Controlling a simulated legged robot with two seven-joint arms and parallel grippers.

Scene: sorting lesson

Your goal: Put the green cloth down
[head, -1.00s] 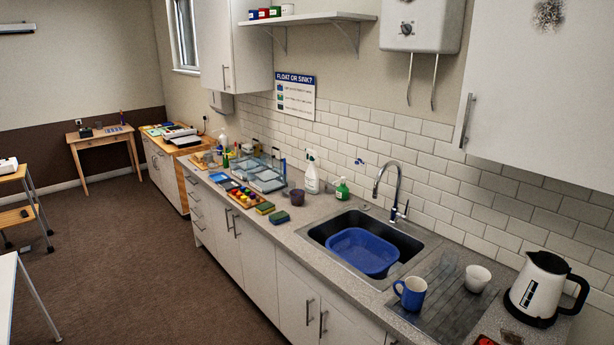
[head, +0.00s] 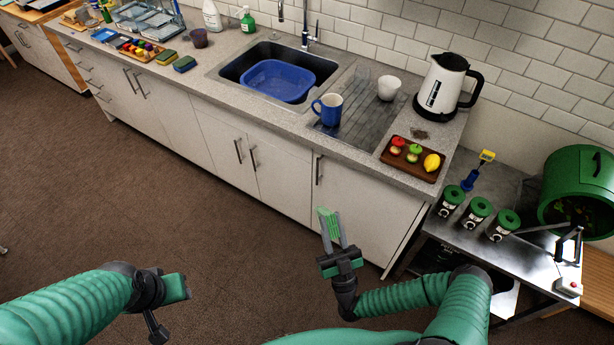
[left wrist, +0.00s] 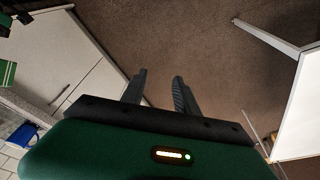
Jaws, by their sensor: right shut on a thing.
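The green cloth (head: 327,222) is a small light green piece held up between the fingers of my right gripper (head: 333,228). That gripper is shut on it, in front of the white cupboard doors and seen over the brown floor. My left gripper (left wrist: 160,76) is open and empty in the left wrist view, its two dark fingers apart over the floor. In the head view my left arm comes in at lower left, well away from the cloth; its fingers are hard to make out there.
The worktop (head: 350,152) carries a sink with a blue basin (head: 277,81), a blue mug (head: 328,109), a white cup (head: 388,88), a kettle (head: 444,82) and a fruit tray (head: 411,168). Right, a steel table (head: 545,252) holds green-lidded jars and a green drum (head: 580,190).

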